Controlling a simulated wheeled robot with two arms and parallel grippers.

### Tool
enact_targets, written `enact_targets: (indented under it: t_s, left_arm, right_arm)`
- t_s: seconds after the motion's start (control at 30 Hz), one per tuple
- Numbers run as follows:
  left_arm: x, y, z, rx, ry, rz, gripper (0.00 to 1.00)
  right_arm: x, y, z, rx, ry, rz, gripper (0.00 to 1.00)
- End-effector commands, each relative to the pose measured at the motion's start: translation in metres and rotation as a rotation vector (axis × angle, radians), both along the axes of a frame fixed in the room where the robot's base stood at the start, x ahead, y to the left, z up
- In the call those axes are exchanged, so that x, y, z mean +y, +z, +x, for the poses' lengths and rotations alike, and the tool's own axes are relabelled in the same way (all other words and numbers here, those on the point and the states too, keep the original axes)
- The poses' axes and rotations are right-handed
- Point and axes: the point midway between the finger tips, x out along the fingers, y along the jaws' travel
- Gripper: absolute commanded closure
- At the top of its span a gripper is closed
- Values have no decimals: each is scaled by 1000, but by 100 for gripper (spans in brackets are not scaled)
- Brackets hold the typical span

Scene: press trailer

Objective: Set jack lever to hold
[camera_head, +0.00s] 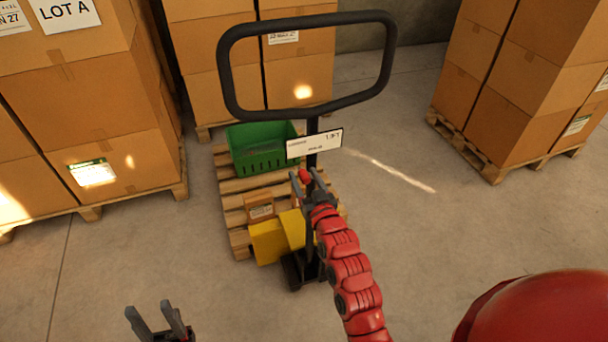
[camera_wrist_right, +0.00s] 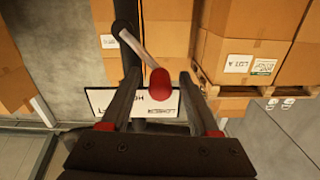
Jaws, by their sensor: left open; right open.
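The pallet jack's black loop handle (camera_head: 225,75) stands upright in the middle of the head view. A white label plate (camera_head: 314,143) is fixed on its post. The jack lever's red knob (camera_head: 304,176) is just below the plate, and in the right wrist view the red knob (camera_wrist_right: 159,84) sits at the end of a grey rod (camera_wrist_right: 135,46). My right gripper (camera_head: 307,182) is open, with the knob appearing between its fingers and a gap on each side. Whether the knob is within their depth is unclear. My left gripper (camera_head: 155,316) is open and empty at the bottom left.
The jack's yellow body (camera_head: 268,243) stands at a wooden pallet (camera_head: 235,203) carrying a green crate (camera_head: 262,160) and a small box (camera_head: 260,207). Stacked cartons on pallets stand left (camera_head: 70,80), behind (camera_head: 210,60) and right (camera_head: 520,80). Floor is clear on both sides.

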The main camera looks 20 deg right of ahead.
Motion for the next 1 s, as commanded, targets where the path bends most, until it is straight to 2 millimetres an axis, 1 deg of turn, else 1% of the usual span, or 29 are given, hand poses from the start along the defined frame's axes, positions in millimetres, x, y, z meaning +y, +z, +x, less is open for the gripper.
enact_targets:
  t_s: [0.1,0.37,0.47,0.6,0.67,0.7,0.73,1.0]
  left_arm:
    - [0,1,0,0,0,0,50]
    - [0,1,0,0,0,0,50]
    - [0,1,0,0,0,0,50]
    - [0,1,0,0,0,0,50]
    - [0,1,0,0,0,0,50]
    - [0,1,0,0,0,0,50]
    - [0,1,0,0,0,0,50]
    - [0,1,0,0,0,0,50]
  right_arm:
    - [0,1,5,-1,0,0,38]
    - [1,0,6,0,0,0,38]
    - [0,0,6,0,0,0,54]
    - [1,0,6,0,1,1,80]
    - [1,0,6,1,1,1,90]
    - [1,-1,6,1,1,1,98]
    - [1,-1,6,1,1,1,100]
    - [1,-1,6,3,2,3,100]
